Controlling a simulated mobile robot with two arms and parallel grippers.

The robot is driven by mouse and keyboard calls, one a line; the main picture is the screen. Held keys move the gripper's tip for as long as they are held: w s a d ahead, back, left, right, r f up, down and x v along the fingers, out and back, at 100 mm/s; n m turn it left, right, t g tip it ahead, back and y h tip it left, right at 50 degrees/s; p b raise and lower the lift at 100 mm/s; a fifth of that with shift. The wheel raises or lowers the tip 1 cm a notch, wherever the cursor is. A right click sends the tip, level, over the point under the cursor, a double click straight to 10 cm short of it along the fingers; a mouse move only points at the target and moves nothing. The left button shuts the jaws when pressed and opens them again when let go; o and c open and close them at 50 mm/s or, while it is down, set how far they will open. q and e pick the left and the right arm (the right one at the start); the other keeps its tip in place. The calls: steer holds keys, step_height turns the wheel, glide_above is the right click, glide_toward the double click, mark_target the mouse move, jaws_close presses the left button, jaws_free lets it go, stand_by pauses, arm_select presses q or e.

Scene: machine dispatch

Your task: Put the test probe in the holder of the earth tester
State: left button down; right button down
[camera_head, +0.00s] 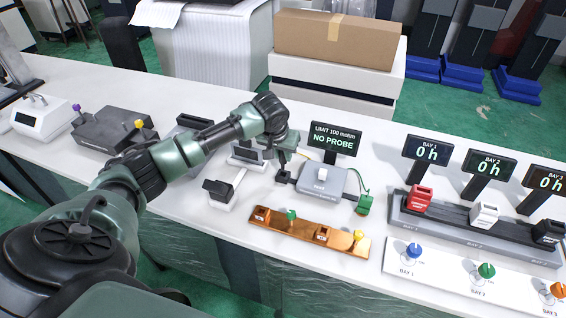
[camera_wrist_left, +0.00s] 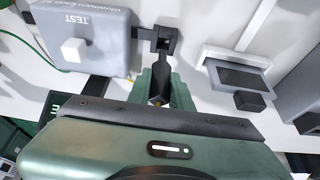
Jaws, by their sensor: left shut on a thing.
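The earth tester (camera_head: 322,180) is a grey box with a white TEST button, on the white bench; it also shows in the left wrist view (camera_wrist_left: 85,38). Its display (camera_head: 333,141) reads NO PROBE. The small black holder (camera_head: 283,177) sits at its left side, and shows in the left wrist view (camera_wrist_left: 165,40). My right gripper is not in view.
A green clip (camera_head: 364,204) on a green cable lies right of the tester. A copper bar (camera_head: 310,232) with coloured knobs lies in front. A small white-and-black device (camera_head: 220,193) stands left. Bay displays (camera_head: 426,153) and coloured blocks stand at right.

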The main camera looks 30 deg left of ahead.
mark_target(283, 164)
arm_select(q)
steer(key=shift+f, duration=0.4)
step_height(283, 164, down, 3)
steer(key=shift+f, duration=0.3)
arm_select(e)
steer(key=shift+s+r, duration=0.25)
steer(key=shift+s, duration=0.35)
arm_select(q)
steer(key=shift+f, duration=0.15)
steer(key=c, duration=1.3)
jaws_free()
